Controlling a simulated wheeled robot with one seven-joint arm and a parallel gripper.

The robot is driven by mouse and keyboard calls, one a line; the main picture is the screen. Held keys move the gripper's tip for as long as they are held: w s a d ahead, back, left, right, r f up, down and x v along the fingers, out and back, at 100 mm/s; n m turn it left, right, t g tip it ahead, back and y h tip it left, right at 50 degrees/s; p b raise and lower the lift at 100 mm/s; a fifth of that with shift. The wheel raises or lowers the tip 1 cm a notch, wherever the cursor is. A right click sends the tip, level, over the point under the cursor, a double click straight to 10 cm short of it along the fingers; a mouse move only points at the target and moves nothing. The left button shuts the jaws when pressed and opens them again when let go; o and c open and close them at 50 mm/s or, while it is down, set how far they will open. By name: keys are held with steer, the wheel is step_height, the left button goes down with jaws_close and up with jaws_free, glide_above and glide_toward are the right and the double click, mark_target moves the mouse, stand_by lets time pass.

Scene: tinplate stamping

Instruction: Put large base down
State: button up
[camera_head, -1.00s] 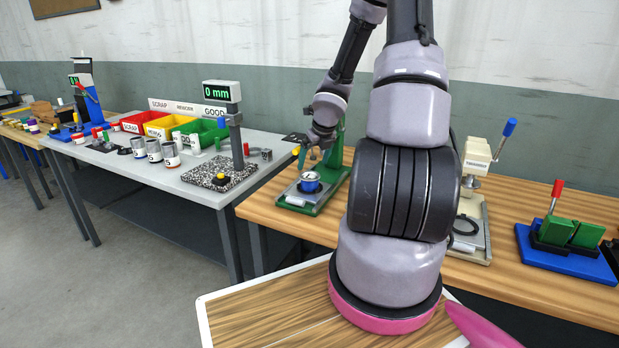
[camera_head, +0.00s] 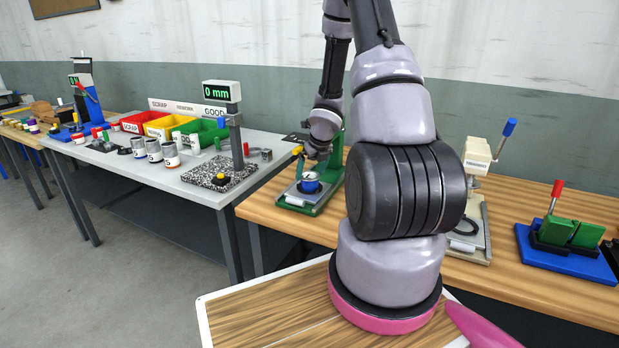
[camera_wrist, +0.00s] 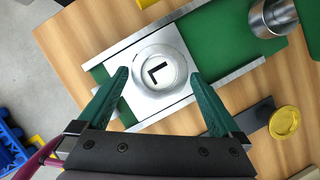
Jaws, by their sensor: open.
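A round silver base marked with a black L (camera_wrist: 158,74) sits on the sliding metal plate (camera_wrist: 128,103) of a green fixture (camera_wrist: 222,40). In the head view a round piece with a blue side (camera_head: 309,184) sits on the same green fixture (camera_head: 318,205); it appears to be this base. My gripper (camera_wrist: 159,76) is open, with one green finger on each side of the base. I see gaps between the fingers and the base. In the head view my gripper (camera_head: 310,165) is just above the fixture, its fingers partly hidden.
A metal cylinder (camera_wrist: 268,17) stands at the fixture's far end. A yellow knob on a dark bar (camera_wrist: 283,123) is to the right. The wooden table (camera_head: 270,213) holds a cream press (camera_head: 478,155) and a blue fixture (camera_head: 565,262). A gauge stand (camera_head: 235,140) is on the grey table.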

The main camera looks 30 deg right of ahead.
steer(key=c, duration=1.1)
steer(key=shift+c, duration=0.2)
steer(key=shift+r, duration=0.2)
